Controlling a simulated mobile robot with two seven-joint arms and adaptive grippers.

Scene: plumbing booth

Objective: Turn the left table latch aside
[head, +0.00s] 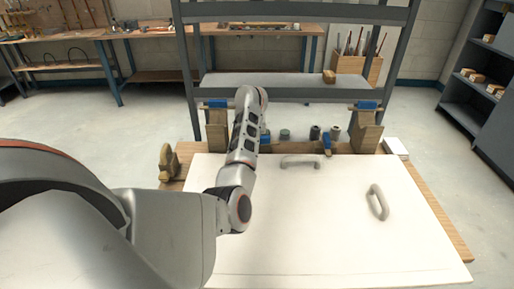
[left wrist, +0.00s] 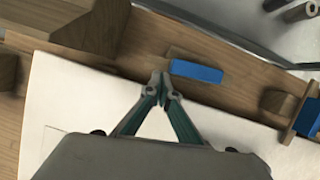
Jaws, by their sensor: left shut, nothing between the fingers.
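The left table latch is a blue bar (left wrist: 196,71) at the far edge of the white panel (left wrist: 75,100) in the left wrist view. Its long side runs roughly along the panel edge, on the wood. In the head view only a bit of blue (head: 265,138) shows beside my arm. My left gripper (left wrist: 162,76) is shut and empty, its tips close to the latch's left end; I cannot tell whether they touch. In the head view my arm hides the fingertips. My right gripper is in neither view.
A second blue latch (head: 327,143) reaches over the panel's far edge. The panel carries two grey handles (head: 300,162) (head: 378,202). Wooden brackets (head: 367,136) with blue tops stand at the back, under a grey frame. Small cylinders (head: 315,132) stand between them.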

